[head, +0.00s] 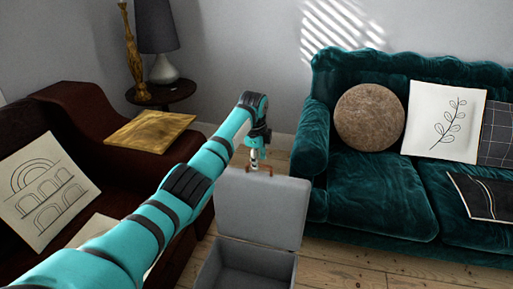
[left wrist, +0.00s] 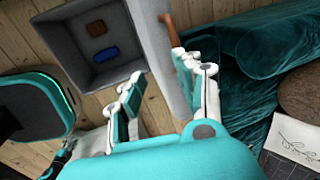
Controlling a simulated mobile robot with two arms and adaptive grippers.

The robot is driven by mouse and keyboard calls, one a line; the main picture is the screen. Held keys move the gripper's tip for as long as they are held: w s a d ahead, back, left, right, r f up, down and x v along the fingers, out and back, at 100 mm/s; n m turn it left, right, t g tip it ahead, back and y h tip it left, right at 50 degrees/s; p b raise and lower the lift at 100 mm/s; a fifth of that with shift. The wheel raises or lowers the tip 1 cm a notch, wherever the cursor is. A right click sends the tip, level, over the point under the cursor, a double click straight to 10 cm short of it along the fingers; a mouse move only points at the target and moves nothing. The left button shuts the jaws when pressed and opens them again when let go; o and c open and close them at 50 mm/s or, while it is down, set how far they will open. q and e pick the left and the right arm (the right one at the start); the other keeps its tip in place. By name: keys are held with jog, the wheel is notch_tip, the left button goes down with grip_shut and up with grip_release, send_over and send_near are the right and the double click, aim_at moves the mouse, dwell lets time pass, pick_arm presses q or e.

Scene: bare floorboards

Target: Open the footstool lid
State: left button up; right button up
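The grey footstool stands on the floorboards with its lid (head: 262,209) raised to about upright, and its hollow box (head: 246,266) shows below. My left gripper (head: 257,163) is at the top edge of the lid, by a small brown handle (head: 265,173). In the left wrist view, the gripper fingers (left wrist: 163,82) are spread apart with the lid (left wrist: 158,50) between them. The brown handle (left wrist: 181,50) is close to the right finger; I cannot tell if they touch. The open box (left wrist: 75,45) shows its inside.
A brown item (left wrist: 96,28) and a blue item (left wrist: 105,53) lie in the box. A teal sofa (head: 385,190) stands close on the right, a dark red couch (head: 95,125) on the left. A side table (head: 165,93) with a lamp (head: 160,35) is behind.

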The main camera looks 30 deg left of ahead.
pick_arm(q)
jog(key=v, duration=0.5)
jog(key=shift+s+r, duration=0.1)
jog(key=shift+r, duration=0.3)
